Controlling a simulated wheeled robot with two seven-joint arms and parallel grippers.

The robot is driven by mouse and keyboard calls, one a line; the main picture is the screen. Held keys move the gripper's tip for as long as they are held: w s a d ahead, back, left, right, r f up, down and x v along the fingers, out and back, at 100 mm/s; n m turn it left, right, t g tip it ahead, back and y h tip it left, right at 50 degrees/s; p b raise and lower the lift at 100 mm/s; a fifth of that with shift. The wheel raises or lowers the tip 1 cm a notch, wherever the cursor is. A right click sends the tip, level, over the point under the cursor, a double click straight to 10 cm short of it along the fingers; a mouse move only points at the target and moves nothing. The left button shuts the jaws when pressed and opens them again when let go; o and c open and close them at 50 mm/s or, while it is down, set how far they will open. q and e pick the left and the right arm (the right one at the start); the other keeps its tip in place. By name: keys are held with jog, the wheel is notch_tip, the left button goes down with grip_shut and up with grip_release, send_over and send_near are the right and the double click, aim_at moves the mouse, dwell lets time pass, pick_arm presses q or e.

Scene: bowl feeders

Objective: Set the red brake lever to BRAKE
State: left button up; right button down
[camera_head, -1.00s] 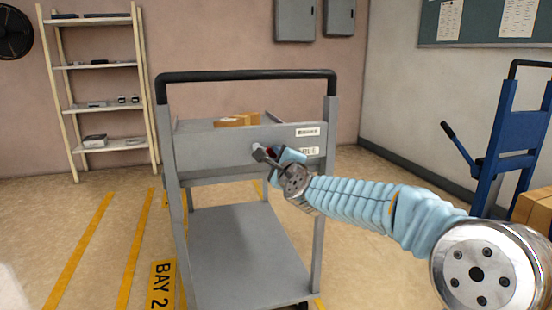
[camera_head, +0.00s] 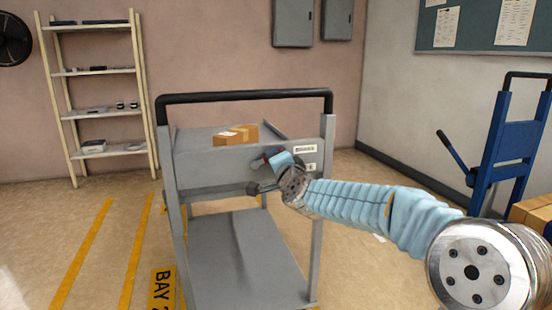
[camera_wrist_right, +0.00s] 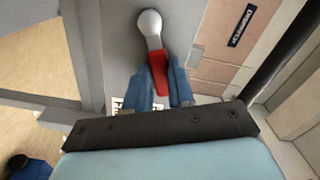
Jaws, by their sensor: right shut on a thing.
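The red lever (camera_wrist_right: 158,66) is in the right wrist view, with a pale rounded metal end (camera_wrist_right: 149,22) above its red part. My right gripper (camera_wrist_right: 160,78) has its blue fingers shut on the red part from both sides. In the head view the right gripper (camera_head: 276,161) is at the cart's grey back panel, and only a small dark red bit of the lever (camera_head: 267,156) shows. White labels (camera_wrist_right: 158,103) lie beside the fingers, partly hidden; I cannot read which setting the lever is at. My left gripper is not in view.
The grey cart (camera_head: 200,160) has a black push bar (camera_head: 240,95) and a cardboard box (camera_head: 236,135) on its top deck. A blue hand truck (camera_head: 510,140) stands at the right. A shelf rack (camera_head: 95,70) stands at the back left. Floor left of the cart is clear.

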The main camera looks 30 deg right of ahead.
jog(key=shift+a+r+n+p, duration=0.15)
jog(key=shift+r+n+p, duration=0.2)
jog(key=shift+n, duration=0.35)
jog(key=c, duration=1)
grip_release()
jog(key=shift+o, duration=0.2)
jog(key=v, duration=1.3)
jog(key=shift+s, duration=0.35)
jog(key=shift+f, duration=0.1)
